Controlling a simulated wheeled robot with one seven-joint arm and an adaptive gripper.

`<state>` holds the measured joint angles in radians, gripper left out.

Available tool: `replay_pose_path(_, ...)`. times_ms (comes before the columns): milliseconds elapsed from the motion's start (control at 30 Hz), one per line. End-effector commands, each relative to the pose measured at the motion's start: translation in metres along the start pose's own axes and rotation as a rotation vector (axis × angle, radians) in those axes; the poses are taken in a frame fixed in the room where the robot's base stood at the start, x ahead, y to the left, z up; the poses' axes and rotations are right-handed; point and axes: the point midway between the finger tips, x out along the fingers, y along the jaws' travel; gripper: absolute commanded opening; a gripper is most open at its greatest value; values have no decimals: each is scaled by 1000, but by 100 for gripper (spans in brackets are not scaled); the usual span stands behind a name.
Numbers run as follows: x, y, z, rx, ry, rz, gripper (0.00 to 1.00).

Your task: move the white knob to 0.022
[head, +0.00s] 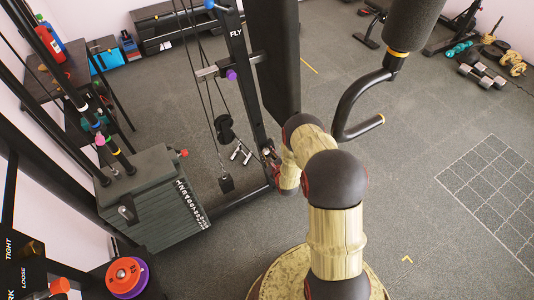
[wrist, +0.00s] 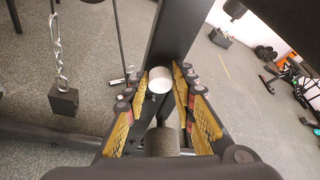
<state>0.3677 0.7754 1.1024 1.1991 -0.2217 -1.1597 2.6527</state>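The white knob (wrist: 160,80) shows in the wrist view as a pale round cap in front of a dark upright post. My gripper (wrist: 160,77) has its two yellow-sided fingers on the left and right of the knob, with the knob between the fingertips. The fingers are apart by about the knob's width. I cannot tell whether they touch it. In the head view my gripper (head: 270,156) is low at the machine's post, mostly behind my arm, and I cannot make out the knob there.
A black weight stack (head: 152,205) stands left of the post. A black tall pad (head: 273,65) rises behind my arm. A weight block (wrist: 63,100) hangs on a chain in the wrist view. A curved handle (head: 358,105) is at the upper right. Open floor lies to the right.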

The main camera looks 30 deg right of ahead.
Motion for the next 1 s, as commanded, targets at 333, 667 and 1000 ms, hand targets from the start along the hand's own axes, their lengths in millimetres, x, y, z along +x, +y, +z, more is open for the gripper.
replay_pose_path(333, 0, 0, 0, 0, 0, 0, 4)
replay_pose_path(667, 0, 0, 0, 0, 0, 0, 0)
replay_pose_path(1000, -10, 0, -4, 1, 3, 0, 0)
